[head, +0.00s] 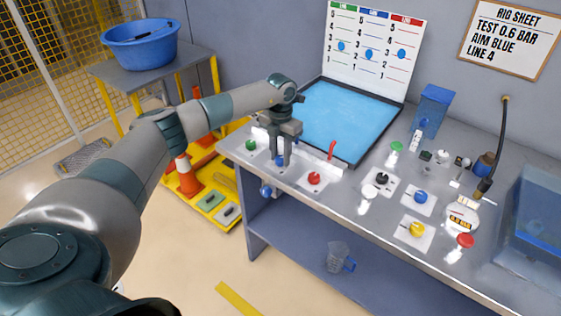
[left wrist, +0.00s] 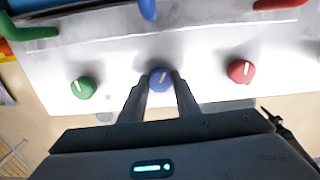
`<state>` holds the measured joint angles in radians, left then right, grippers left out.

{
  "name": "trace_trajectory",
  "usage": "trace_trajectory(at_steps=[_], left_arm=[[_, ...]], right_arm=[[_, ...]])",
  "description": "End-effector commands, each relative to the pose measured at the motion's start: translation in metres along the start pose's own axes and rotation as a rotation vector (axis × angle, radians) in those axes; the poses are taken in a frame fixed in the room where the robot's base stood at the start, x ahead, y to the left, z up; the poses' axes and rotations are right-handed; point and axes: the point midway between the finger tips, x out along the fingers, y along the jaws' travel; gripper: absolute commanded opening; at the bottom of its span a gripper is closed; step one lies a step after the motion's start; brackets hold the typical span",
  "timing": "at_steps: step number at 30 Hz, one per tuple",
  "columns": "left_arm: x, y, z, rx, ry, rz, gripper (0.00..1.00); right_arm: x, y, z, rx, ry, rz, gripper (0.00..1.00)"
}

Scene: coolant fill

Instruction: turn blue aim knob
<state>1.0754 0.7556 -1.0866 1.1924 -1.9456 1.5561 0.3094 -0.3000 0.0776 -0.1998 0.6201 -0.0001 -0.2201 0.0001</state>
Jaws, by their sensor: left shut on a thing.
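The blue aim knob (left wrist: 160,78) sits between a green knob (left wrist: 83,88) and a red knob (left wrist: 241,71) on the white panel in the left wrist view. My left gripper (left wrist: 160,92) has its two fingers around the blue knob and is shut on it. The knob's white mark shows, tilted a little right of straight up. In the head view the left gripper (head: 283,162) comes down from above onto the blue knob (head: 279,160), which is partly hidden by the fingers. The green knob (head: 250,145) and red knob (head: 314,178) stand at either side. My right gripper is not seen.
A red lever (head: 332,149) stands behind the red knob. A blue tray (head: 348,114) and a board with green, blue and red columns (head: 372,40) are behind. Black, blue and yellow knobs (head: 417,229) are to the right. A rig sheet (head: 509,38) hangs on the wall, reading "AIM BLUE" and "LINE 4".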

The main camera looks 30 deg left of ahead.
Motion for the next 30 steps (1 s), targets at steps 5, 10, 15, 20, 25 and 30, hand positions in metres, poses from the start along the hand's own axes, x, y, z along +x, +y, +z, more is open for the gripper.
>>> trace_trajectory(at_steps=[5,10,15,20,25,30], left_arm=[[0.002,0.001,0.001,0.119,-0.003,0.000,0.07],[0.001,0.000,0.001,0.194,-0.003,0.001,0.07],[0.000,0.000,0.001,0.228,-0.002,0.001,0.07],[-0.001,0.000,0.000,0.235,-0.002,0.000,0.07],[-0.001,0.000,0.001,0.234,-0.002,0.000,0.07],[-0.001,0.000,0.001,0.233,-0.002,0.000,0.48]], right_arm=[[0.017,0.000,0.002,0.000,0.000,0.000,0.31],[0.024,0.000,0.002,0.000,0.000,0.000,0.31],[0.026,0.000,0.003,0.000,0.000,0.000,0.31],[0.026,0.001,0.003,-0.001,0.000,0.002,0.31],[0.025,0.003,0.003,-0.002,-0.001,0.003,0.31],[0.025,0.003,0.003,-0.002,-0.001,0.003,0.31]])
